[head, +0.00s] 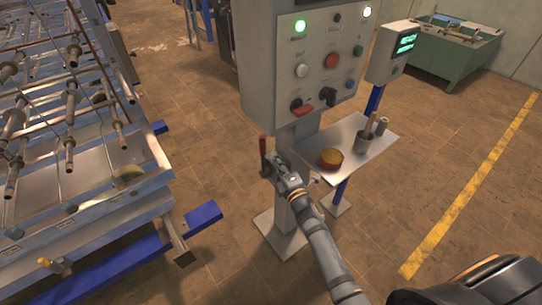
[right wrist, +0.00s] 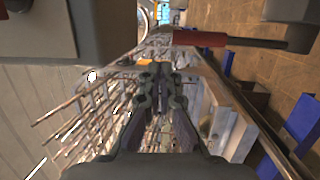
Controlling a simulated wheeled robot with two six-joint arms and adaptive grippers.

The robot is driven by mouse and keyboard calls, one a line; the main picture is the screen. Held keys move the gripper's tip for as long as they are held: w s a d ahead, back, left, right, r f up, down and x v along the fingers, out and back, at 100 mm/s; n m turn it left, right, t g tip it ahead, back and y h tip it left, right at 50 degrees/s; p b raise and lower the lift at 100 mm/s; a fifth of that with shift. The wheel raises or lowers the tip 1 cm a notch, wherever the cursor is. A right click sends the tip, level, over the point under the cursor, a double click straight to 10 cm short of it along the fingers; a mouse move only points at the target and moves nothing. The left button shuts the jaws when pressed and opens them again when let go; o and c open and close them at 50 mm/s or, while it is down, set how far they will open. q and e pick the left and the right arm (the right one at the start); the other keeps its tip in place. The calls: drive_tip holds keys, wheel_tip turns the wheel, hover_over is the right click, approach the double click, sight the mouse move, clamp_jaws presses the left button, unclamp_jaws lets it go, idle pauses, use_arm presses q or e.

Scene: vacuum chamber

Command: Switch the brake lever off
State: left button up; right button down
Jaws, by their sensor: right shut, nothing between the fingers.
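The brake lever, a red handle (head: 263,145), stands roughly upright beside the post under the grey control panel. In the right wrist view a red handle (right wrist: 200,38) with a dark grey end lies across the top, beyond my fingertips and apart from them in the picture. My right gripper (head: 275,162) is just below and right of the lever in the head view. Its fingers are together and empty in the right wrist view (right wrist: 161,72). I cannot tell whether it touches the lever. My left gripper is not in view.
The control panel (head: 318,60) has buttons, knobs and a lit green lamp. A metal rack machine (head: 60,215) with blue beams stands left. Floor lies open between.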

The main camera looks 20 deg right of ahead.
drive_tip(key=s+d+f+m+g+h, duration=0.15)
drive_tip(key=s+f+m+g, duration=0.35)
drive_tip(key=f, duration=0.7)
drive_tip(key=s+d+f+m+g+h, duration=0.1)
drive_tip(key=s+d+f+m, duration=0.15)
drive_tip(key=s+f, duration=0.75)
drive_tip(key=s+d+f+m+g+h, duration=0.1)
drive_tip(key=s+d+f+m+g, duration=0.25)
drive_tip(key=f, duration=1.05)
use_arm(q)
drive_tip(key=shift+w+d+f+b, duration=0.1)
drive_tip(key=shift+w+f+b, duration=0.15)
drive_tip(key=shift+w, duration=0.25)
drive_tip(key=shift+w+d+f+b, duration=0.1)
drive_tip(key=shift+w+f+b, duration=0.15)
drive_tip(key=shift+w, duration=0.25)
use_arm(e)
drive_tip(key=s+d+f+m+g, duration=0.1)
drive_tip(key=s+f, duration=0.3)
drive_tip(key=s, duration=0.5)
drive_tip(key=s+d+f+m+g, duration=0.1)
drive_tip(key=s+f+m+g, duration=0.3)
drive_tip(key=s, duration=0.6)
drive_tip(key=s+d+f+m+g, duration=0.1)
drive_tip(key=s+f+m+g, duration=0.2)
drive_tip(key=s+f, duration=0.3)
drive_tip(key=s, duration=0.3)
drive_tip(key=shift+s+d+f, duration=0.25)
